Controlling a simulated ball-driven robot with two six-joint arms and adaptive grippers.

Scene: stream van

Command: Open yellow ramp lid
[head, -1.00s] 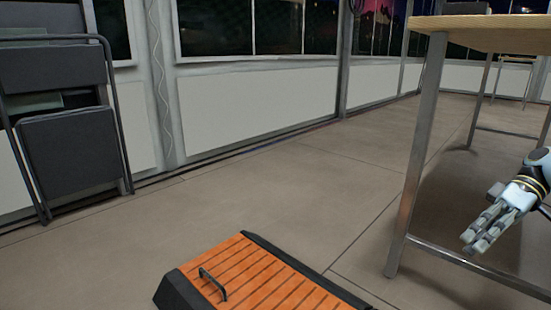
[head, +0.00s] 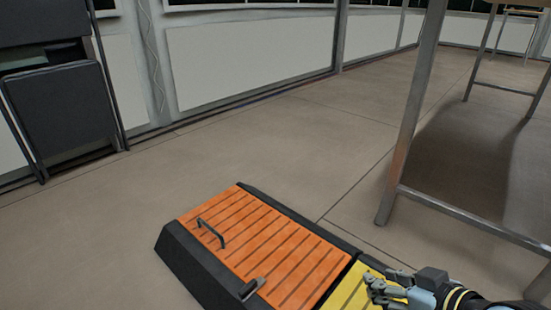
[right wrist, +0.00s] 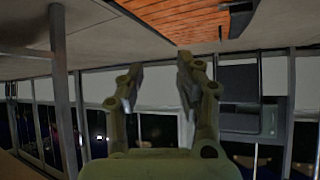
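The yellow ramp lid (head: 350,291) shows in part at the bottom of the head view, beside an orange lid (head: 262,246) on the same black ramp (head: 190,268). A dark handle (head: 211,233) stands on the orange lid. My right gripper (head: 374,288) appears over the yellow lid and hides part of it; I cannot tell whether it touches. In the right wrist view its two fingers (right wrist: 158,78) are apart with nothing between them, and the orange lid (right wrist: 185,18) shows upside down at the top. My left gripper is not in view.
A table with metal legs (head: 412,120) stands on the right, with a low crossbar (head: 470,217). Folded dark chairs (head: 62,105) lean on the wall at the left. The floor (head: 300,150) behind the ramp is clear.

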